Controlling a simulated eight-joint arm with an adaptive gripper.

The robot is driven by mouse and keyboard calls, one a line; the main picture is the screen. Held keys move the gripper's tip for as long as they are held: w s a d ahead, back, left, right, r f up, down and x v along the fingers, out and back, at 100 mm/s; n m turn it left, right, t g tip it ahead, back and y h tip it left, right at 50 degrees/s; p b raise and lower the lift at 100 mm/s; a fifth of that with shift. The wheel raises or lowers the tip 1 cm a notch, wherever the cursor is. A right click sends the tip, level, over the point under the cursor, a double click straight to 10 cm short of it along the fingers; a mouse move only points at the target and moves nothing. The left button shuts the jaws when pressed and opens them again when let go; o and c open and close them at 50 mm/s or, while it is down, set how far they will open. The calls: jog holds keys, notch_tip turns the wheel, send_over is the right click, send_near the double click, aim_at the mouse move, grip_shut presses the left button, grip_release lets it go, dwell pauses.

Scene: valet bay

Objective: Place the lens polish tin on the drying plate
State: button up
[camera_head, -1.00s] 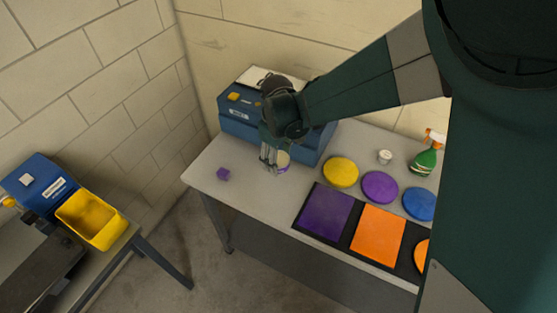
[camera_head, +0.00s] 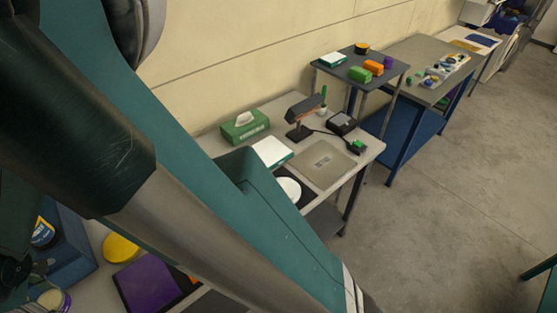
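A round white plate (camera_head: 289,188), perhaps the drying plate, lies on the grey table and is partly hidden by my arm. A small round tin (camera_head: 54,300) with a pale top and purple side shows at the bottom left. I cannot read a label on it, so I cannot tell if it is the lens polish tin. My gripper (camera_head: 18,278) is at the lower left edge, just left of this tin. Its fingers are mostly dark and cut off, so I cannot tell whether it grips the tin.
A yellow disc (camera_head: 121,248) and a purple square (camera_head: 150,284) lie near the tin. A green tissue box (camera_head: 245,127), a lamp (camera_head: 303,115) and a grey mat (camera_head: 322,165) share the plate's table. More benches stand at the back right. Open floor lies at the right.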

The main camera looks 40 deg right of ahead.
aim_at(50, 302)
notch_tip(50, 302, up, 11)
jog(key=w+d+m, duration=0.2)
jog(key=w+d, duration=0.6)
jog(key=d, duration=0.4)
jog(key=w+d+m, duration=0.2)
jog(key=w+d, duration=0.5)
jog(key=d, duration=0.6)
jog(key=w+d+m+b, duration=0.1)
jog(key=w+d+m, duration=0.1)
jog(key=d, duration=1.1)
jog(key=w+d+m+b, duration=0.1)
jog(key=w+d+m, duration=0.1)
jog(key=d, duration=1.1)
jog(key=s+d+m, duration=0.2)
jog(key=s+d, duration=0.1)
jog(key=d, duration=1.1)
jog(key=s+d+m, duration=0.3)
jog(key=d, duration=1)
jog(key=s+d+m+b, duration=0.1)
jog(key=s+d+m, duration=0.1)
jog(key=s+d, duration=0.8)
jog(key=s+d+m, duration=0.2)
jog(key=s+d, duration=0.5)
jog(key=d, duration=0.6)
notch_tip(50, 302, down, 11)
jog(key=shift+f, duration=0.2)
